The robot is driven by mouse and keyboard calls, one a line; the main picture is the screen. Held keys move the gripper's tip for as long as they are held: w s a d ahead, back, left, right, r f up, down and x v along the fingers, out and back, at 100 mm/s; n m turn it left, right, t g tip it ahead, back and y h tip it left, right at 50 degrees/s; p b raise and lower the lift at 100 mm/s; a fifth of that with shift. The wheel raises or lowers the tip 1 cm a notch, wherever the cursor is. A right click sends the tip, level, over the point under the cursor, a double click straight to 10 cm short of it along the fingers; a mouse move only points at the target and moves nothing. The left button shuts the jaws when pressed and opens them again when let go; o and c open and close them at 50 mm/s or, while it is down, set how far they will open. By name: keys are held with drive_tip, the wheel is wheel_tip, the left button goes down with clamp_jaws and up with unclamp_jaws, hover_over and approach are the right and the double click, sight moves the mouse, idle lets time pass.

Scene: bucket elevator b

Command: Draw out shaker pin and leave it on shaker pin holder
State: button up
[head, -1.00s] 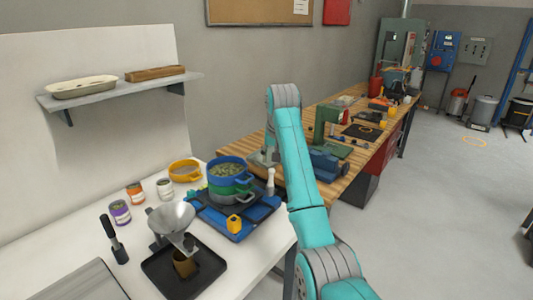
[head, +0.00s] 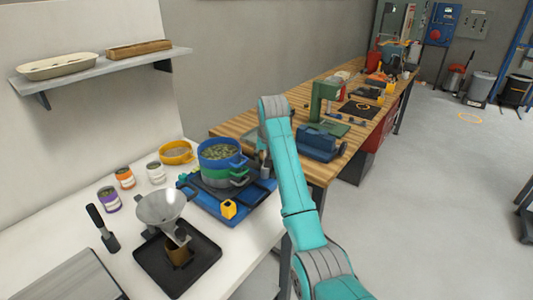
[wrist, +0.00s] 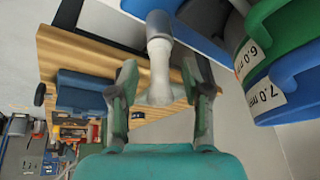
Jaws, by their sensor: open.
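The shaker pin (wrist: 160,70) is a pale, round-ended pin at the edge of the blue shaker in the wrist view. My gripper (wrist: 160,78) is open, with one finger on each side of the pin; I cannot tell whether either touches it. The shaker (head: 222,206) has a blue base and a yellow knob (head: 229,209), and carries a stack of sieves (head: 220,153). In the head view my gripper is small beside the stack, and the pin is hard to make out there. I cannot pick out the shaker pin holder.
The sieves' numbered rims (wrist: 275,95) stand close to the right of my gripper. A black tray (head: 205,255) with a metal funnel (head: 163,207), several small jars and a yellow sieve (head: 176,153) share the white table. A wooden workbench (head: 232,128) lies behind.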

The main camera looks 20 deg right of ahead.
clamp_jaws()
drive_tip(key=shift+r, duration=0.8)
idle(0.7)
drive_tip(key=shift+r, duration=2.6)
drive_tip(key=shift+r, duration=2)
